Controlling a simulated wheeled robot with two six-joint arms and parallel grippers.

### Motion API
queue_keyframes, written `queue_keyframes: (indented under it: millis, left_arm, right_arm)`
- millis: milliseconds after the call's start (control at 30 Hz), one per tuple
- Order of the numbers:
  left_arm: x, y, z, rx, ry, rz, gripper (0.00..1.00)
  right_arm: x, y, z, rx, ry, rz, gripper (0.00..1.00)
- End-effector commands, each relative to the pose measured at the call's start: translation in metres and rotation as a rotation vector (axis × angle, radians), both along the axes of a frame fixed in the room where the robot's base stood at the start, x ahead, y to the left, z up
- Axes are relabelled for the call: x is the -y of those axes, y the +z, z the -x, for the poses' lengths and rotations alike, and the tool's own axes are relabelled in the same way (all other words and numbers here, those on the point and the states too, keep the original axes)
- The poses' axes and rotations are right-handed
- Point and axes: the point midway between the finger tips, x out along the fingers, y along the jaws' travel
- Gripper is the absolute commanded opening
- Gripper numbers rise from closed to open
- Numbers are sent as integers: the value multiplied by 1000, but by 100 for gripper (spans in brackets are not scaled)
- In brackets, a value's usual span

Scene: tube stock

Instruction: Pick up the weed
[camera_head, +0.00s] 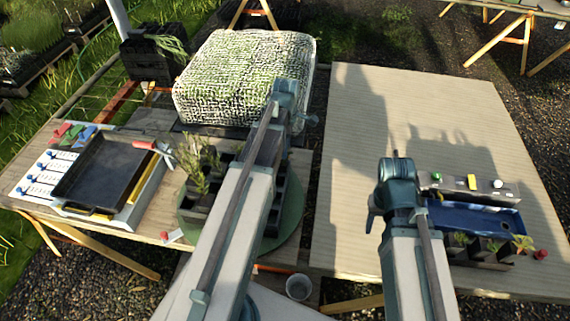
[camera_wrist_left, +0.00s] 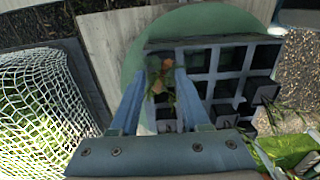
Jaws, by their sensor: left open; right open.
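A small plant with reddish-orange and green leaves (camera_wrist_left: 161,88), which may be the weed, shows in the left wrist view at a corner of the dark multi-cell tray (camera_wrist_left: 228,60). My left gripper (camera_wrist_left: 167,68) is open above the tray, its two fingers on either side of this plant in the picture; I cannot tell whether they touch it. In the head view my left arm hides much of the tray and this plant, and the left gripper (camera_head: 298,118) is seen from behind. My right gripper (camera_head: 373,212) is open and empty over the right table.
The tray stands on a green round disc (camera_head: 292,236), with taller leafy seedlings (camera_head: 196,160) at its left. A net-covered block (camera_head: 245,75) is close behind. A black tray (camera_head: 100,172) lies left; a blue tray (camera_head: 478,216) and potted seedlings (camera_head: 490,247) are right. The right table's back is clear.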

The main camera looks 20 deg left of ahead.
Motion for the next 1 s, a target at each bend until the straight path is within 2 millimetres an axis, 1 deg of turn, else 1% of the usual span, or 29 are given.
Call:
queue_keyframes:
  millis: [33, 200, 300, 500, 567, 600, 767, 800, 1000]
  left_arm:
    - [-1, -13, 2, 0, 1, 0, 46]
    - [-2, -32, 2, 0, 0, 0, 46]
    - [-2, -34, 2, 0, 0, 0, 46]
    - [-2, -32, 2, 0, 0, 0, 46]
    - [-2, -32, 2, 0, 0, 0, 37]
    - [-2, -32, 2, 0, 0, 0, 30]
    - [-2, -32, 2, 0, 0, 0, 1]
    - [-2, -32, 2, 0, 0, 0, 0]
    - [-2, -32, 2, 0, 0, 0, 0]
  right_arm:
    - [0, -13, 0, 0, 0, 0, 50]
    - [0, -32, 0, 0, 0, 0, 50]
    - [0, -34, 0, 0, 0, 0, 50]
    - [0, -32, 0, 0, 0, 0, 50]
    - [0, -32, 0, 0, 0, 0, 50]
    - [0, -32, 0, 0, 0, 0, 50]
    - [0, -32, 0, 0, 0, 0, 50]
    - [0, -32, 0, 0, 0, 0, 50]
    - [0, -32, 0, 0, 0, 0, 50]
